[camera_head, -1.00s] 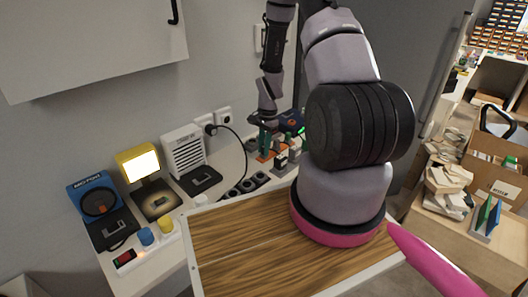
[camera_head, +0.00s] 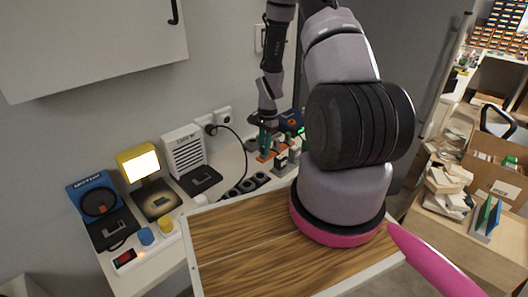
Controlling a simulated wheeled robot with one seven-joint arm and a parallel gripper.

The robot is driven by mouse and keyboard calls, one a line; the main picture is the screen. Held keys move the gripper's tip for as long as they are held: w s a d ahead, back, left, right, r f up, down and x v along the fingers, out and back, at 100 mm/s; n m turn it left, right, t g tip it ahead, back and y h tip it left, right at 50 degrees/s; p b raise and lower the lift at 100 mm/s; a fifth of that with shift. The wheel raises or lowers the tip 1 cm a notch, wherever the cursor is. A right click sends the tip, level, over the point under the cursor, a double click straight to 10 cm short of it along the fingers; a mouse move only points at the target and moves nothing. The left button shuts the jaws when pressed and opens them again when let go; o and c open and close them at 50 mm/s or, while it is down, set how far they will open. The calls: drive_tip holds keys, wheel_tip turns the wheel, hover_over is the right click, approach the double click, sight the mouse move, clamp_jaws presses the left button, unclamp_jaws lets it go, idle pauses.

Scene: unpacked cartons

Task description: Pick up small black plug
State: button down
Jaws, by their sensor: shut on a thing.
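My gripper (camera_head: 264,152) is at the far end of the worktop, pointing down among small parts beside an orange-based piece. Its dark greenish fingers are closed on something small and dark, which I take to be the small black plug. The held piece is too small and too hidden by the fingers to make out clearly, and I cannot tell whether it is clear of the surface. A small dark block (camera_head: 281,161) stands just right of the fingers, among grey blocks (camera_head: 292,154).
A black power strip (camera_head: 246,186) lies in front of the gripper. A corded black plug (camera_head: 210,129) sits in the wall socket. A wooden-topped surface (camera_head: 230,235) fills the front.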

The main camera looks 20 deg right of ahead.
drive_tip(key=shift+r, duration=0.1)
wheel_tip(320, 180, up, 10)
drive_tip(key=shift+f, duration=0.1)
idle(0.7)
drive_tip(key=shift+d, duration=0.1)
